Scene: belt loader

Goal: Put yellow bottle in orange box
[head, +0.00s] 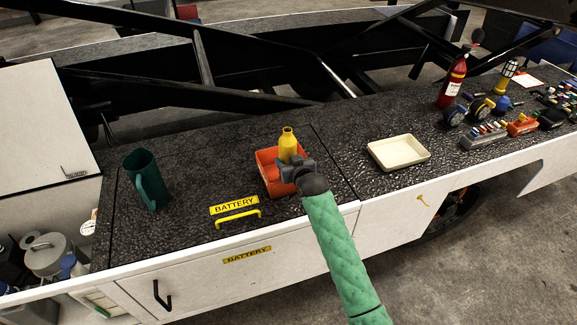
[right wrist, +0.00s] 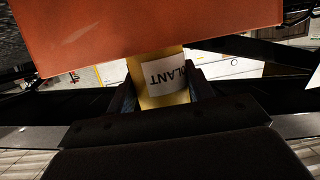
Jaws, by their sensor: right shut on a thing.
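The yellow bottle (head: 287,143) stands about upright at the orange box (head: 266,160), with its neck and shoulder above the rim. My right gripper (head: 296,168) is shut on the bottle from the near right side, over the box. In the right wrist view, the bottle (right wrist: 160,92) shows between the two fingers (right wrist: 162,98) with a white label that reads upside down. The orange box wall (right wrist: 150,30) hides the bottle's lower end there, so I cannot tell whether it touches the box floor. My left gripper is not in view.
A dark green mug (head: 147,182) stands at the left on the black bench top. A cream tray (head: 398,153) lies to the right. A red extinguisher-like bottle (head: 452,82) and several small items crowd the far right. A yellow handle (head: 238,218) is in front of the box.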

